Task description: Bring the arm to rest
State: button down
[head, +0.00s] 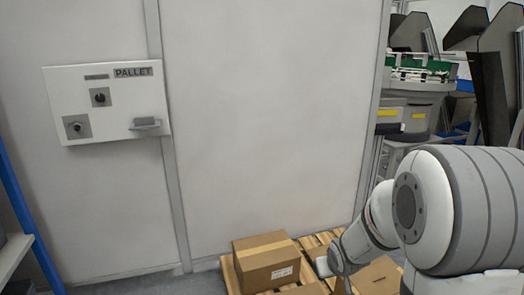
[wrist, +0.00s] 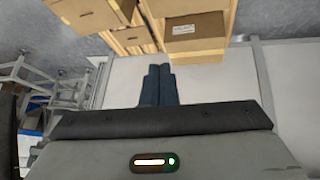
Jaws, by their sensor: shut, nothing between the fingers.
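My arm fills the right side of the head view, bent and reaching down toward the pallet. My gripper is not clearly seen in the head view, where its end is hidden or cut off low in the picture. In the wrist view my gripper (wrist: 158,84) shows its two dark fingers pressed together, with nothing between them. The fingers point toward a white wall panel (wrist: 210,90), and pallets with boxes show beyond them at the top of the picture.
A wooden pallet (head: 310,243) carries cardboard boxes (head: 266,262) by the white wall (head: 270,110). A control box marked PALLET (head: 108,103) hangs on the wall at left. A blue post (head: 28,220) and shelf stand at far left. Machinery with a green tray (head: 420,76) stands behind my arm.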

jog(key=s+a+r+g+p, duration=0.2)
jog(key=s+r+p, duration=0.4)
jog(key=s+r, duration=0.5)
jog(key=s+a+r+m+g+p, duration=0.1)
jog(key=s+a+r+g+p, duration=0.1)
jog(key=s+r+p, duration=0.4)
jog(key=s+r, duration=0.5)
jog(key=r, duration=0.3)
jog(key=shift+s+a+m+y, duration=0.25)
jog(key=shift+s+m+y, duration=0.05)
jog(key=shift+y, duration=0.1)
jog(key=shift+a+r, duration=0.1)
